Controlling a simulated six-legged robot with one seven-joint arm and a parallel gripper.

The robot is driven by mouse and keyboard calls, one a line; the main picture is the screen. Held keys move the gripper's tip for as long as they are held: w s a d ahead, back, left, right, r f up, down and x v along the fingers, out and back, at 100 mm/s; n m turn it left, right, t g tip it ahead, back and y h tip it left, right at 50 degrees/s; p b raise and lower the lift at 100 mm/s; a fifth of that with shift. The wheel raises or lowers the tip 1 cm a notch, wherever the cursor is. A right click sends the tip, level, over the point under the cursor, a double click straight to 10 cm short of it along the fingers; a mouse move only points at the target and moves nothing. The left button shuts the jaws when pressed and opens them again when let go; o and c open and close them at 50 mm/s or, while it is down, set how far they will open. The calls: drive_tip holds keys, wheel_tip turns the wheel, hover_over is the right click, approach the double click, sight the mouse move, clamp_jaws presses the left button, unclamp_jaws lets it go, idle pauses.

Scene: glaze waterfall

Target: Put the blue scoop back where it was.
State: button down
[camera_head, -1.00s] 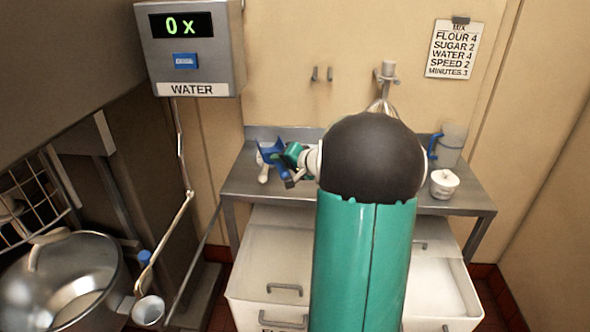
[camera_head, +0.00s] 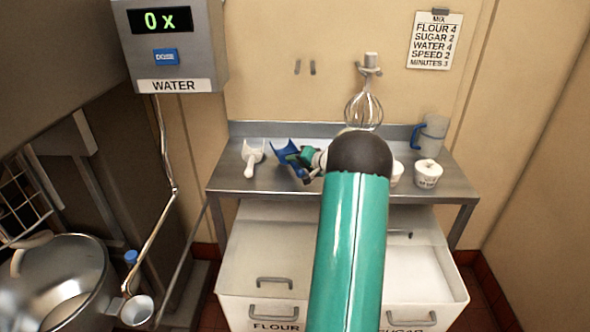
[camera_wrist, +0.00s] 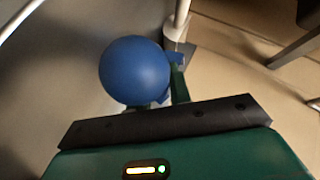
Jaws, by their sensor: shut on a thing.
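The blue scoop (camera_head: 284,149) is in my gripper (camera_head: 301,163), over the left part of the steel table (camera_head: 228,180) in the head view. The gripper is shut on it. I cannot tell whether the scoop touches the tabletop. In the wrist view the scoop shows as a rounded blue shape (camera_wrist: 135,70) just beyond the gripper (camera_wrist: 163,96), hiding most of the fingers. A white scoop (camera_head: 251,157) lies on the table just left of the blue one. My arm hides the middle of the table.
A whisk (camera_head: 364,108) hangs on the wall behind. White tubs (camera_head: 428,174) and a clear jug (camera_head: 432,137) with a blue handle stand at the table's right. Flour and sugar bins (camera_head: 262,250) sit below.

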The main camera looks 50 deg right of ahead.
sight(295, 178)
drive_tip(key=shift+f, duration=1.55)
drive_tip(key=c, duration=1.6)
unclamp_jaws()
drive_tip(key=shift+f, duration=0.15)
drive_tip(key=shift+o, duration=0.2)
drive_tip(key=shift+w, duration=0.1)
